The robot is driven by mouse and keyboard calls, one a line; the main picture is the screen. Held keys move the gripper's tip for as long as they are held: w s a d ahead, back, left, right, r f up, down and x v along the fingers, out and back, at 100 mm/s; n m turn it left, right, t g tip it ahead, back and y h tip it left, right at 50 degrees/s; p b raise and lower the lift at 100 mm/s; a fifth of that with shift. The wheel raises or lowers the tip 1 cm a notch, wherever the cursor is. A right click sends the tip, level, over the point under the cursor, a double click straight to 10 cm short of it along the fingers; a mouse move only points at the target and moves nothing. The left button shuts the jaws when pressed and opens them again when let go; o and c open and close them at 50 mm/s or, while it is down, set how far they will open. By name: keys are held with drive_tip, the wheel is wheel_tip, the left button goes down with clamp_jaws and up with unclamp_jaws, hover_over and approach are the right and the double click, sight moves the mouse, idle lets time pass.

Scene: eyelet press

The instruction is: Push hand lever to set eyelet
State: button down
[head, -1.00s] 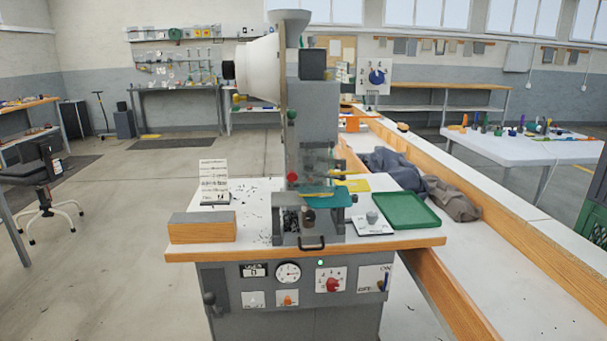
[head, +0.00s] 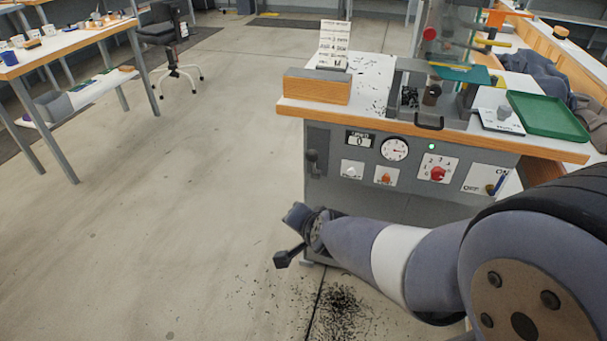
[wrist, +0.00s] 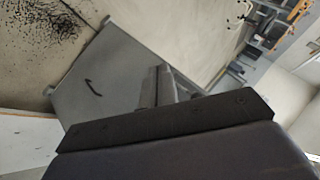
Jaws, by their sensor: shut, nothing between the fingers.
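The eyelet press stands on a wood-edged bench (head: 450,137) in the head view; its upper part is cut off. On the left of its grey front panel (head: 340,190) is a dark lever (head: 313,160), hanging downward. In the head view my arm reaches in from the lower right, its end low and in front of the panel, below the lever. My gripper's fingers (wrist: 157,86) show in the wrist view, shut and empty. They point toward a grey surface that looks like the cabinet. I see no contact with the lever. The eyelet itself cannot be made out.
The panel carries a counter (head: 358,139), a gauge (head: 395,149), a red knob (head: 438,173) and an on/off switch (head: 490,188). Open floor lies left; dark bits (head: 340,300) litter the floor below.

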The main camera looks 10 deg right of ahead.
sight(309, 160)
drive_tip(key=w+a+f+m+t+h+b, duration=0.1)
drive_tip(key=w+f+m+t+h+b, duration=0.2)
drive_tip(key=w+m+t+h+b, duration=0.6)
drive_tip(key=f+m+h+b, duration=0.1)
drive_tip(key=m+h, duration=0.1)
drive_tip(key=a+f+m+h+b, duration=0.1)
drive_tip(key=m+b, duration=0.1)
drive_tip(key=m, duration=0.1)
drive_tip(key=a+f+m+h+b, duration=0.1)
drive_tip(key=m+h+b, duration=0.1)
drive_tip(key=m, duration=0.1)
drive_tip(key=shift+w+a+f+h, duration=0.15)
drive_tip(key=shift+w+a+h, duration=0.05)
drive_tip(key=shift+w+h, duration=0.1)
drive_tip(key=b+x, duration=0.2)
drive_tip(key=x, duration=1.1)
drive_tip(key=shift+w+d, duration=0.3)
drive_tip(key=shift+w, duration=0.05)
